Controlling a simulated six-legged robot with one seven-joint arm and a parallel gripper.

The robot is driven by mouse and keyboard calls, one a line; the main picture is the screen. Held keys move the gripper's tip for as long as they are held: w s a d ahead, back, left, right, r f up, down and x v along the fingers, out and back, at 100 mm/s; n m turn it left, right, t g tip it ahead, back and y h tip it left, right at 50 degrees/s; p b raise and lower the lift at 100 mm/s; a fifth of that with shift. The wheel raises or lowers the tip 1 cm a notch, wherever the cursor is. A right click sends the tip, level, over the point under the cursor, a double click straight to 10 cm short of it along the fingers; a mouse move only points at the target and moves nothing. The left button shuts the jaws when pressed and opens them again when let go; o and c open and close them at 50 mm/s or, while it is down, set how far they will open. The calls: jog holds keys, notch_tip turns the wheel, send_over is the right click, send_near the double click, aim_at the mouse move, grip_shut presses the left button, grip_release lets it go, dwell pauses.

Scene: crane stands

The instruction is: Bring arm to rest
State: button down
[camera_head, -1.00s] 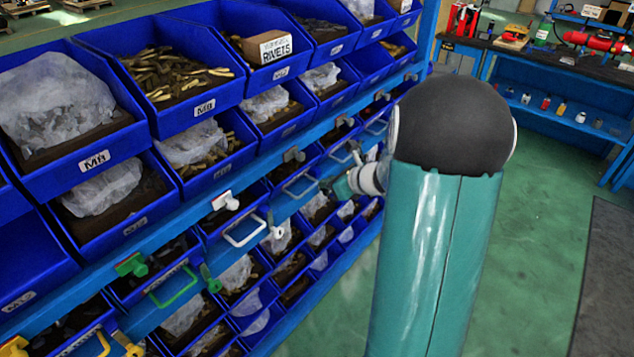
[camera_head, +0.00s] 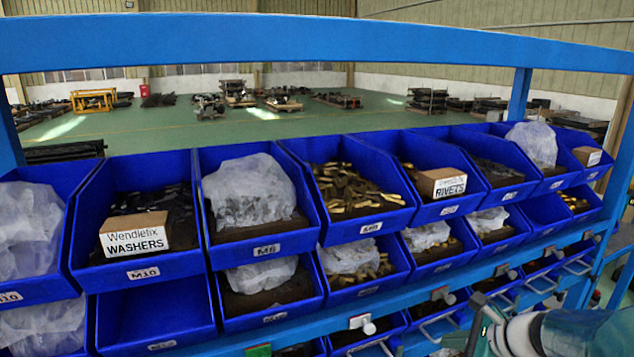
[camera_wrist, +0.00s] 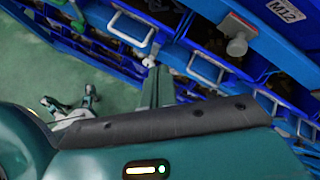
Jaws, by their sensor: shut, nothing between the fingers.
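My gripper (camera_head: 474,330) shows small at the lower right of the head view, in front of the lower part of the blue bin rack (camera_head: 300,22). It is shut and holds nothing. My pale wrist and teal arm run from it to the right edge of the picture. Small rack handles are close to it in the picture; I cannot tell whether it touches any. The wrist view shows my teal body with a black strip, and beyond it the rack with pale loop handles (camera_wrist: 130,28).
Blue bins hold bagged parts, loose metal pieces, a washers box (camera_head: 135,236) and a rivets box (camera_head: 440,183). Handles and knobs (camera_head: 362,324) stick out from the lower rail. Open green floor (camera_head: 330,115) lies behind the rack.

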jog(key=s+a+r+n+g+h, duration=0.1)
jog(key=s+a+r+n+h, duration=0.1)
jog(key=s+a+n, duration=0.4)
jog(key=s+a+r+n+g+h, duration=0.1)
jog(key=s+a+r+n+h, duration=0.2)
jog(key=s+n, duration=0.7)
jog(key=a+r+n, duration=0.2)
jog(key=a+n, duration=0.1)
jog(key=n, duration=0.4)
jog(key=shift+s+a, duration=0.2)
jog(key=shift+s, duration=0.05)
jog(key=shift+d, duration=0.15)
